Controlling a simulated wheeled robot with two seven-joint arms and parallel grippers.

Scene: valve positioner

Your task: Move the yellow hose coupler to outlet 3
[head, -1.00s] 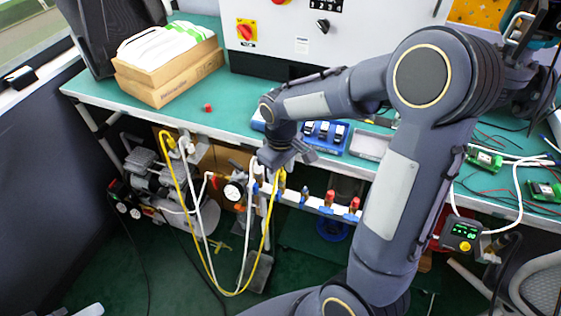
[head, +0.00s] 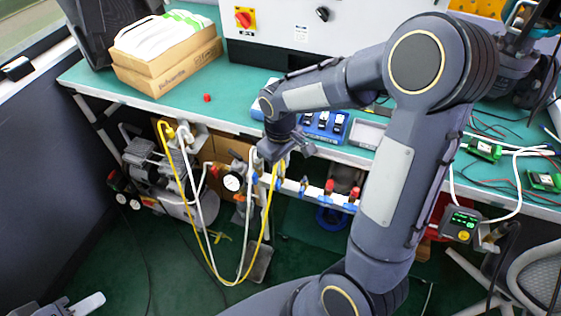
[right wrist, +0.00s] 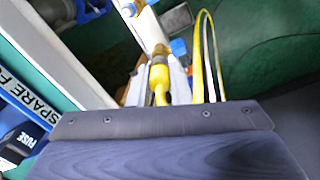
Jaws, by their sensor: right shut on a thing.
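My right gripper (head: 279,160) is at the front edge of the bench, above the manifold, pointing down. It is shut on the yellow hose coupler, whose yellow body (right wrist: 158,78) shows just past the gripper's edge in the right wrist view. In the head view the gripper mostly hides the coupler. A yellow hose (head: 208,262) hangs in a loop below it. The white manifold (head: 316,195) carries a row of outlets with blue valves, and red caps (head: 329,186) on the right ones. I cannot read outlet numbers. My left gripper (head: 86,304) shows only partly at the bottom left.
A white hose (head: 201,215) hangs beside the yellow one. A pressure gauge (head: 232,183) and a compressor (head: 150,165) stand left of the manifold. The green bench top (head: 228,105) above holds cardboard boxes (head: 168,68) and a blue tray (head: 322,133).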

